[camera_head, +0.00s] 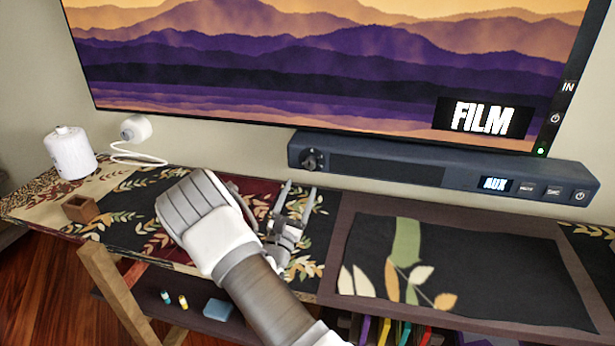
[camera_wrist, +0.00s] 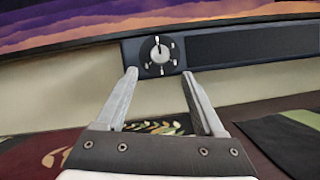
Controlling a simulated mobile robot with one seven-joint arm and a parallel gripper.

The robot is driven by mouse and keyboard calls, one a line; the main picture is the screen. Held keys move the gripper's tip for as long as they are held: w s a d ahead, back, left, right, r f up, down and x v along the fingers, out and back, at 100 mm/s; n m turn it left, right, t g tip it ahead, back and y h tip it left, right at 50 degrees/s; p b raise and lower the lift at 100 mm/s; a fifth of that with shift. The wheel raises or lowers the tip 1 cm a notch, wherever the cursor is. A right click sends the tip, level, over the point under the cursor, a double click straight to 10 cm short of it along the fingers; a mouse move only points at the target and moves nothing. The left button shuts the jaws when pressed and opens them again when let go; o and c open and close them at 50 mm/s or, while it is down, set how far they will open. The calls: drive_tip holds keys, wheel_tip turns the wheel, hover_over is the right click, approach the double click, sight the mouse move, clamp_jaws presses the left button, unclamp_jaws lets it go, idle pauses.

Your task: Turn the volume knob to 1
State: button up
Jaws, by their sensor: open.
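The volume knob (camera_head: 312,160) is a dark round dial at the left end of the grey soundbar (camera_head: 480,178). In the wrist view the knob (camera_wrist: 160,53) shows a pale centre with a dark pointer directed upward and small marks around it; I cannot read any numbers. My gripper (camera_head: 300,190) is open and empty, just below and in front of the knob. In the wrist view its two fingers (camera_wrist: 158,75) point toward the soundbar, one tip below each side of the knob. I cannot tell whether a fingertip touches the soundbar.
A large screen (camera_head: 320,70) showing "FILM" hangs above the soundbar. The right end of the soundbar has an "AUX" display (camera_head: 495,184) and several buttons. A white cylinder (camera_head: 70,152) and a small wooden box (camera_head: 80,208) stand at the left. A dark mat (camera_head: 480,270) lies flat at the right.

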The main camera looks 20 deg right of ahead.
sight(309, 168)
drive_tip(key=b+x, duration=0.1)
drive_tip(key=x, duration=0.6)
drive_tip(key=shift+w+d+r, duration=0.15)
clamp_jaws()
